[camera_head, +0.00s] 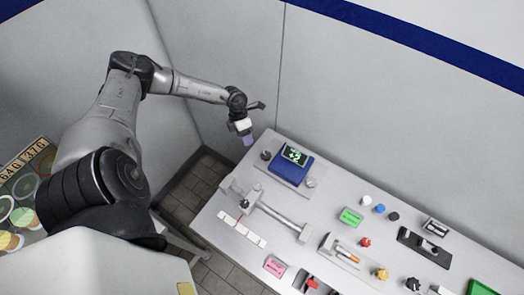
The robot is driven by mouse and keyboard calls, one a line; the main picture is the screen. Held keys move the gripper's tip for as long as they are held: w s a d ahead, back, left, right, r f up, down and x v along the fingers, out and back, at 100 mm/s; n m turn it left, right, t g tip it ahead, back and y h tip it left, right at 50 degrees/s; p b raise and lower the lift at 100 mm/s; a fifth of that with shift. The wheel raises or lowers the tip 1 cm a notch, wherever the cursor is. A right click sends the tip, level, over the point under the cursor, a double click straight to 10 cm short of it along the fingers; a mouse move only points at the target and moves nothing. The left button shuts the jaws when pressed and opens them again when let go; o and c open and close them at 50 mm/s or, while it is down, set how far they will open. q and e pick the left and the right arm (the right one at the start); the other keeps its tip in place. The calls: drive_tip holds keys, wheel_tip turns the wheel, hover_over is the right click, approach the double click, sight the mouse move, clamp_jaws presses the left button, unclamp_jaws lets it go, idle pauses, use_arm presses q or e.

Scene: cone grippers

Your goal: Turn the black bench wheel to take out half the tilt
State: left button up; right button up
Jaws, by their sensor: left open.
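A blue block (283,171) with a small dark display showing green marks (294,155) sits at the far left of the white bench (225,228). A small black round knob (265,155), which looks like the black wheel, stands just left of the block. A pale grey knob (311,182) stands at the block's right. My left gripper (248,140) is above the bench's far left corner, up and left of the black knob and apart from it. It is open and looks empty, though its fingers are small here. The block's tilt is too small to read. My right gripper is out of view.
A grey bar fixture (280,221) lies in front of the block. A green box (350,216), coloured knobs (380,209) and a black plate (424,247) fill the right. A wall (350,100) rises behind. Lettered panel and coloured discs (22,215) stand far left.

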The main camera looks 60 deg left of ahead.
sight(265, 155)
use_arm(q)
drive_tip(key=w+d+r+m+t+y, duration=0.1)
drive_tip(key=d+r+m+t, duration=0.25)
drive_tip(key=r+m, duration=0.45)
drive_tip(key=shift+m, duration=0.5)
drive_tip(key=x, duration=1.3)
drive_tip(key=shift+s+d+f, duration=0.15)
drive_tip(key=shift+s+f, duration=0.05)
drive_tip(key=shift+f, duration=0.15)
drive_tip(key=shift+w+d+f, duration=0.15)
drive_tip(key=shift+d+f, duration=0.05)
drive_tip(key=shift+f, duration=0.5)
